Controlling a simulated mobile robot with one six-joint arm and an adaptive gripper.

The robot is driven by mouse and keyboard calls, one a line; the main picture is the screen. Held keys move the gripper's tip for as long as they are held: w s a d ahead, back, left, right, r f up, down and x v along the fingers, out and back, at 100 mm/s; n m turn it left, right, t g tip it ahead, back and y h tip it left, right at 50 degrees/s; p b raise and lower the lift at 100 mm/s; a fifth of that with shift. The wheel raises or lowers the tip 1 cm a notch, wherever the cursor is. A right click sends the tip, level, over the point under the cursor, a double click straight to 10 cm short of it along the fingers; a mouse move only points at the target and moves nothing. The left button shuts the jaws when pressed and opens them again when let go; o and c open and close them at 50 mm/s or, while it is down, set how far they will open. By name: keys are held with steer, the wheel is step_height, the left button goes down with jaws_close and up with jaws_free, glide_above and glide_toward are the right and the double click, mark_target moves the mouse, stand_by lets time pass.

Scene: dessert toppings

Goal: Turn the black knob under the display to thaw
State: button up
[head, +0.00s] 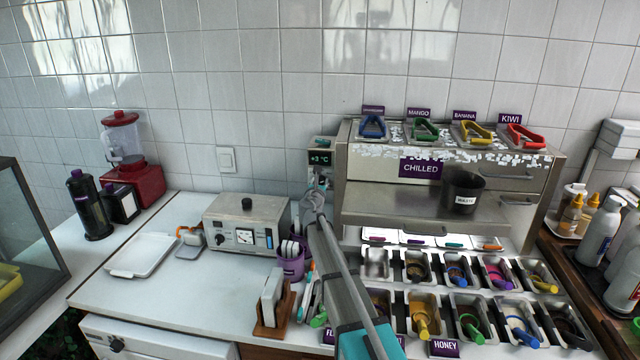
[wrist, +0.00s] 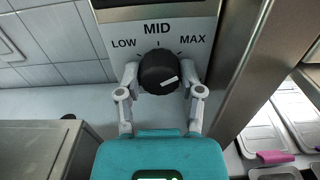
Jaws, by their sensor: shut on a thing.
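The black knob (wrist: 160,72) is on a pale panel (wrist: 112,38) marked LOW, MID and MAX; I see no thaw mark. Its white pointer line points right and slightly up, below the MAX word. My gripper (wrist: 160,84) has one finger on each side of the knob and is shut on it. In the head view, the display (head: 320,158) reads about +3 °C on the unit left of the chilled cabinet. My gripper (head: 321,184) is just below this display and hides most of the knob there.
The steel chilled cabinet (head: 375,163) stands close on the right of the panel. A steel box with a dial (head: 246,222) and a purple cup (head: 290,262) stand to the left. Topping trays (head: 420,268) lie to the right of my arm.

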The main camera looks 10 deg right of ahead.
steer(key=m, duration=1.1)
steer(key=shift+a+m, duration=0.15)
steer(key=shift+m, duration=0.25)
stand_by(0.5)
steer(key=o, duration=1.2)
steer(key=shift+c, duration=0.2)
